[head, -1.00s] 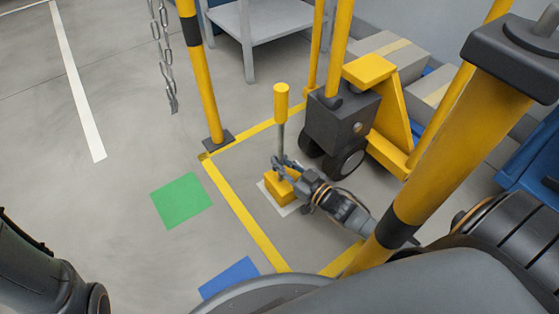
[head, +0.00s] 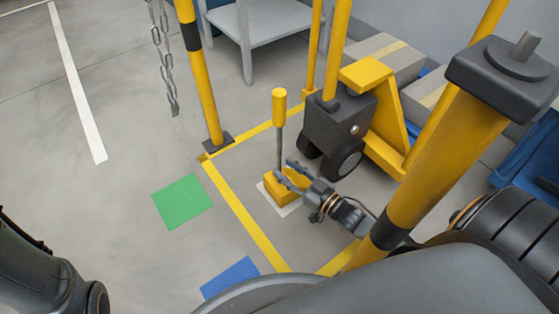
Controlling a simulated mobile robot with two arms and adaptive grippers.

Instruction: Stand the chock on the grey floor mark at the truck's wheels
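The chock is a yellow block (head: 281,190) with an upright grey rod topped by a yellow grip (head: 279,103). It stands upright on a pale grey floor mark (head: 288,210), whose edges show around the block. The mark lies inside the yellow floor outline, in front of the wheels (head: 345,163) of the yellow and dark grey pallet truck (head: 340,122). My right gripper (head: 283,169) reaches in from the right, low beside the rod. Its fingers are spread, with the tips near the rod just above the block; contact is unclear. My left arm shows at lower left, its gripper out of view.
Yellow posts (head: 202,90) stand at the outline's corners, one close beside my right arm. A chain (head: 163,50) hangs at the upper left. Green (head: 182,201) and blue (head: 229,277) floor squares lie outside the outline. The floor at left is clear.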

